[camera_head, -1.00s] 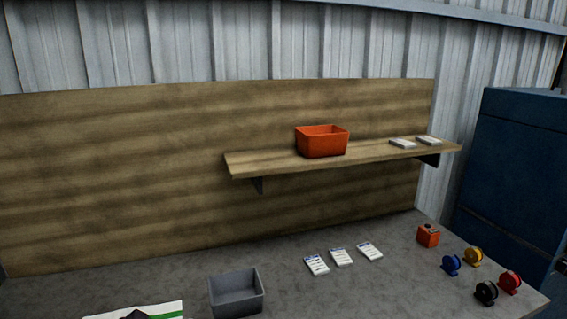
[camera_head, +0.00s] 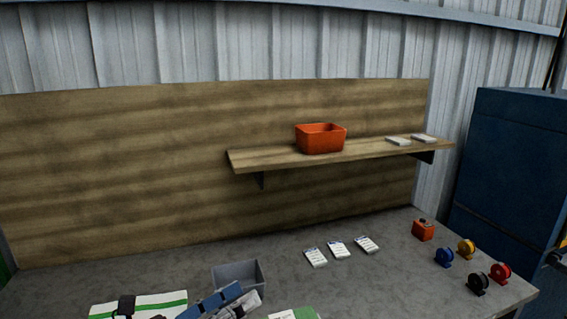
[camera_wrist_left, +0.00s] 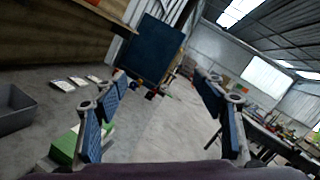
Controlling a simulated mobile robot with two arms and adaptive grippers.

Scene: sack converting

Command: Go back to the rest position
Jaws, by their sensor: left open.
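My left gripper (camera_head: 236,298) is at the bottom of the head view, in front of the grey bin (camera_head: 228,268) and hiding part of it. Its blue-padded fingers stand wide apart in the left wrist view (camera_wrist_left: 164,92), with nothing between them. My right gripper is in neither current view.
White-and-green flat items (camera_head: 160,303) lie at the front left of the grey bench (camera_head: 400,290). An orange bin (camera_head: 320,138) stands on the shelf (camera_head: 270,158). A blue cabinet (camera_head: 510,165) is beyond.

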